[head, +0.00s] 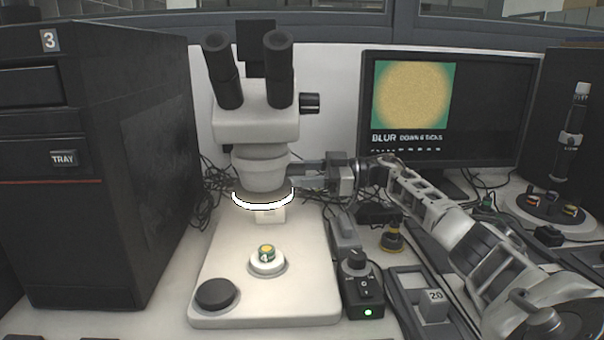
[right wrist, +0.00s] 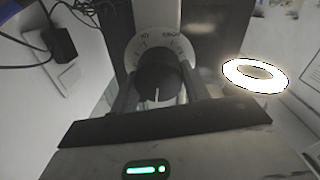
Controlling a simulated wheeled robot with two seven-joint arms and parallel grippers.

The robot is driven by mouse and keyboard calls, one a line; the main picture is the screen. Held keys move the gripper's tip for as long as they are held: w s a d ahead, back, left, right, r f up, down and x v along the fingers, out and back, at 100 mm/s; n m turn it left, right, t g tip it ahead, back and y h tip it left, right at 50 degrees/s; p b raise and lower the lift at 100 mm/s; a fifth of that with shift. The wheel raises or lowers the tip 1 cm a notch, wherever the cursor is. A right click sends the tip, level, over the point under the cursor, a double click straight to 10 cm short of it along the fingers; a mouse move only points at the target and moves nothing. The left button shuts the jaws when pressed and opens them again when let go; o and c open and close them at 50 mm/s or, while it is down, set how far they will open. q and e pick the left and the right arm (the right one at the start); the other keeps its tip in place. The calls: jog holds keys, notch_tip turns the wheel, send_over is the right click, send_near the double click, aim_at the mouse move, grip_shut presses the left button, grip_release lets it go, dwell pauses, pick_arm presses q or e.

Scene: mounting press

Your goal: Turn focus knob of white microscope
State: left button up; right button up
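The white microscope (head: 256,125) stands upright left of centre in the head view, over its pale base. In the right wrist view its black focus knob (right wrist: 160,80) carries a white pointer line and sits before a pale ring dial (right wrist: 160,45) with tick marks. My right gripper (head: 312,172) reaches in from the right at the microscope's side, below the upper black side knob (head: 309,102). Its dark fingers lie along both sides of the focus knob with no clear gap, and look shut on it. The focus knob is not clear in the head view. My left gripper is out of view.
The monitor (head: 490,125) shows a blurred yellow disc and the words "BLUR" and, seemingly, "DOWN 6 TICKS". A lit ring (head: 263,203) hangs above a small sample (head: 267,252). A black cabinet (head: 100,170) stands left; a control box (head: 361,285) stands right of the base.

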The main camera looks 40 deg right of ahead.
jog(key=shift+c, duration=0.7)
jog(key=shift+n, duration=0.3)
jog(key=n, duration=0.3)
jog(key=shift+f+b, duration=0.1)
jog(key=shift+b, duration=0.2)
jog(key=shift+n+b, duration=0.3)
jog(key=shift+n, duration=0.8)
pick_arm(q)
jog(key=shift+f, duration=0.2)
pick_arm(e)
jog(key=shift+n, duration=0.6)
jog(key=shift+s, duration=0.1)
jog(key=o, duration=1)
